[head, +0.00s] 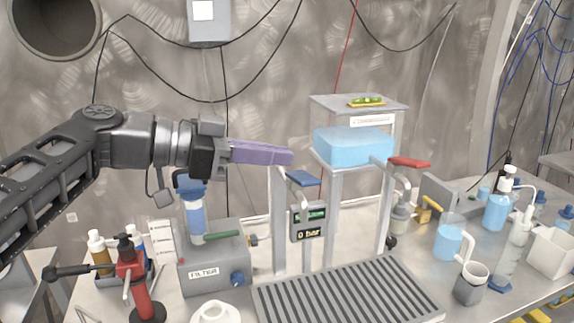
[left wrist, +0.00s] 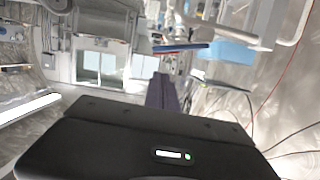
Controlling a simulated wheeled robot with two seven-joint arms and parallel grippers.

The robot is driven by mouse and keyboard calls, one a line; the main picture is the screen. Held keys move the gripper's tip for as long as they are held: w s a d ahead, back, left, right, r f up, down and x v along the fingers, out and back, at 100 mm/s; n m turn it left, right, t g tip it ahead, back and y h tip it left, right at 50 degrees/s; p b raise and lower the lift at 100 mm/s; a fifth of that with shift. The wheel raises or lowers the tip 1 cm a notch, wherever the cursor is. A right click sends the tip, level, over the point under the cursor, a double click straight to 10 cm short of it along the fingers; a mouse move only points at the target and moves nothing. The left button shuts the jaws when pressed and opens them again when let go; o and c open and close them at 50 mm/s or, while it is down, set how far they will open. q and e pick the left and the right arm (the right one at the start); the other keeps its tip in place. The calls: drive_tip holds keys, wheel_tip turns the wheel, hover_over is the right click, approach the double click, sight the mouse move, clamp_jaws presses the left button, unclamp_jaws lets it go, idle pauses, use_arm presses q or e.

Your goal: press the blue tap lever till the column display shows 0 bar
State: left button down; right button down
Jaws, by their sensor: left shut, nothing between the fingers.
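The blue tap lever (head: 303,178) sits on top of a pale tap post above the slatted drain tray. The column display (head: 309,222) below it is a grey box whose lower line reads "0 bar". My left gripper (head: 291,157) comes in from the left with its purple fingers shut and empty. Its tips are just above and left of the blue lever in the head view, with a small gap in the picture. The shut fingers also show in the left wrist view (left wrist: 161,92). My right gripper is in neither view.
A red lever (head: 409,162) is on the second tap at right. A light blue water tank (head: 353,146) stands on a shelf between. The drain tray (head: 345,292) is empty. A filter unit (head: 214,260) stands at left; jugs and bottles crowd the right.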

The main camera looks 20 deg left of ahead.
use_arm(q)
drive_tip(key=v, duration=0.7)
drive_tip(key=shift+d, duration=0.15)
idle(1.5)
